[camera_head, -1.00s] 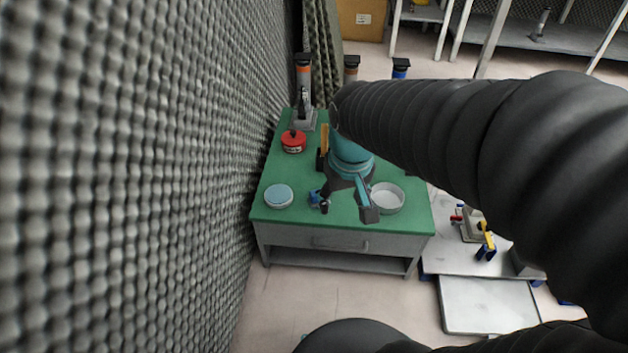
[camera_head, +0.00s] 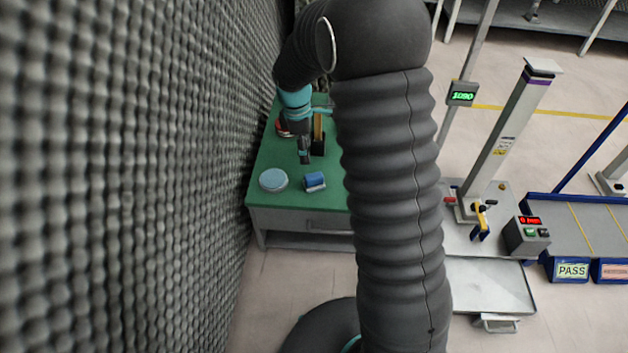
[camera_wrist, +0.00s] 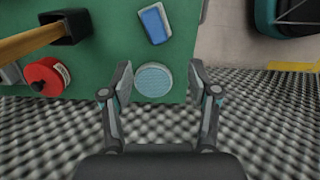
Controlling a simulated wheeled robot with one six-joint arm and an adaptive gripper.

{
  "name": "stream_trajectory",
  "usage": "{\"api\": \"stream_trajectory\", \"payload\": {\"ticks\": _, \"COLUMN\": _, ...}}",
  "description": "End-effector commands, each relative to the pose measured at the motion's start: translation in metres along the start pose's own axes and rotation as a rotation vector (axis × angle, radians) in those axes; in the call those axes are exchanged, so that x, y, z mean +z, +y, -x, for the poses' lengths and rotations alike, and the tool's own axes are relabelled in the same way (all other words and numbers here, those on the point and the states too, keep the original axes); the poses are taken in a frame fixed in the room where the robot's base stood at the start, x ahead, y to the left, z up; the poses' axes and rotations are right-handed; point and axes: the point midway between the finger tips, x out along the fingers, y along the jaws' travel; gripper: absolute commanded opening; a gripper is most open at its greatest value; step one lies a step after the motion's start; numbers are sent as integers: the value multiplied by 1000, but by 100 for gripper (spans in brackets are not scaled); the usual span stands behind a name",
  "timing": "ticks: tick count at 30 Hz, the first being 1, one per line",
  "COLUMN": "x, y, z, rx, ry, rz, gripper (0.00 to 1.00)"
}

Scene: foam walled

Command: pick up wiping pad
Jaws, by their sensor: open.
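A round pale-blue pad-like disc (camera_head: 273,180) with a light rim lies on the green table (camera_head: 262,196) near its front left. A blue block with a pale side (camera_head: 314,181) lies just right of it. Which of the two is the wiping pad I cannot tell for sure. My gripper (camera_head: 304,157) is above the table, behind these two. In the wrist view my open gripper (camera_wrist: 161,68) has its fingers apart on either side of the disc (camera_wrist: 154,80) in the picture, holding nothing. The blue block (camera_wrist: 154,24) lies above it there, in full view.
A red container (camera_wrist: 46,77) and a dark holder with a wooden-looking handle (camera_wrist: 66,26) stand on the table. The foam wall (camera_head: 130,180) runs close along the table's left side. My arm hides the table's right part. A test stand (camera_head: 500,140) stands farther right.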

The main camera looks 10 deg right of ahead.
Motion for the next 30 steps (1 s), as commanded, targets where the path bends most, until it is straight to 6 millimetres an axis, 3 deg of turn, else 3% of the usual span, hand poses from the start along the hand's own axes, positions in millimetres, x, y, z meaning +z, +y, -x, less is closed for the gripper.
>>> {"api": "stream_trajectory", "payload": {"ticks": 6, "x": 0, "y": 8, "z": 7, "rx": 22, "ry": -5, "rz": 251, "gripper": 60}}
{"api": "stream_trajectory", "payload": {"ticks": 11, "x": 0, "y": 8, "z": 4, "rx": 20, "ry": -6, "rz": 320, "gripper": 60}}
{"api": "stream_trajectory", "payload": {"ticks": 24, "x": 1, "y": 9, "z": -67, "rx": 18, "ry": -6, "rz": 321, "gripper": 60}}
{"api": "stream_trajectory", "payload": {"ticks": 30, "x": 2, "y": 9, "z": -79, "rx": 20, "ry": -6, "rz": 320, "gripper": 60}}
